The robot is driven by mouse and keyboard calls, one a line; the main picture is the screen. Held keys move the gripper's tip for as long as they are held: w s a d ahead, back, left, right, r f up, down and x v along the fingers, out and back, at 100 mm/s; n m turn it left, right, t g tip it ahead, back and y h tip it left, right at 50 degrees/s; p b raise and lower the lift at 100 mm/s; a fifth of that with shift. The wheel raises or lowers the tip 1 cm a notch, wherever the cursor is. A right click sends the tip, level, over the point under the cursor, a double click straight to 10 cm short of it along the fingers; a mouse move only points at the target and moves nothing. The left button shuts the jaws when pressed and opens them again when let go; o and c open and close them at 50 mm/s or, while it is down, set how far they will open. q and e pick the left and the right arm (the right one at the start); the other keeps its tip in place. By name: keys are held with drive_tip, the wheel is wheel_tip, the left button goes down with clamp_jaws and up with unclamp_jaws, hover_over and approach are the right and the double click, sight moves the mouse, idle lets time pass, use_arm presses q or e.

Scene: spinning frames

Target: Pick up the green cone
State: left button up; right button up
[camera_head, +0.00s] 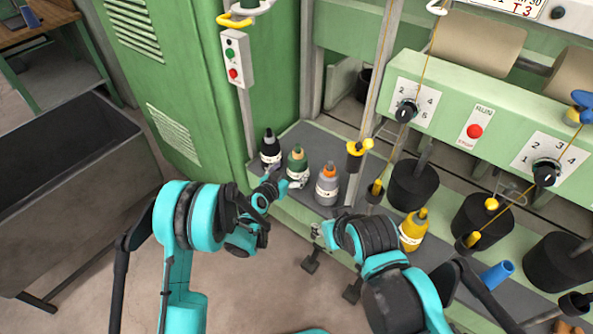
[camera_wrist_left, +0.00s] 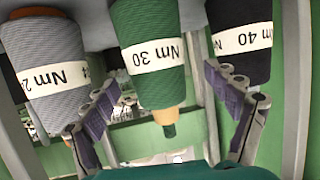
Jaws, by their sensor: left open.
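The green cone (camera_head: 297,168), with a tan tip and a white label, stands upright on the grey ledge (camera_head: 305,138) between a black cone (camera_head: 269,150) and a grey cone (camera_head: 327,186). My left gripper (camera_head: 274,184) is open and empty close in front of it. In the left wrist view the picture is upside down; the green cone (camera_wrist_left: 150,45), labelled Nm 30, lies between the two purple-padded fingers (camera_wrist_left: 163,92), with gaps at both sides. My right gripper (camera_head: 319,236) is low in front of the grey cone; its fingers are too small to read.
A yellow cone (camera_head: 413,230) stands to the right, near dark spindles (camera_head: 413,184). A green machine panel (camera_head: 470,118) with knobs overhangs the ledge. A metal post (camera_head: 378,70) rises behind the cones. A grey bin (camera_head: 70,190) is at the left, with bare floor between.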

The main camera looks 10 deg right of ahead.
sight(298, 145)
use_arm(q)
drive_tip(key=b+x, duration=0.1)
drive_tip(key=x, duration=0.3)
drive_tip(key=shift+s+d+r+b, duration=0.1)
drive_tip(key=shift+d+r+b, duration=0.1)
drive_tip(key=shift+b, duration=0.1)
drive_tip(key=shift+w+d, duration=0.15)
drive_tip(key=shift+w, duration=0.1)
drive_tip(key=c, duration=1.6)
drive_tip(key=shift+r, duration=0.15)
drive_tip(key=shift+c, duration=0.2)
wheel_tip(298, 145, up, 9)
drive_tip(key=p, duration=0.4)
drive_tip(key=shift+f, duration=0.2)
drive_tip(key=shift+r, duration=0.6)
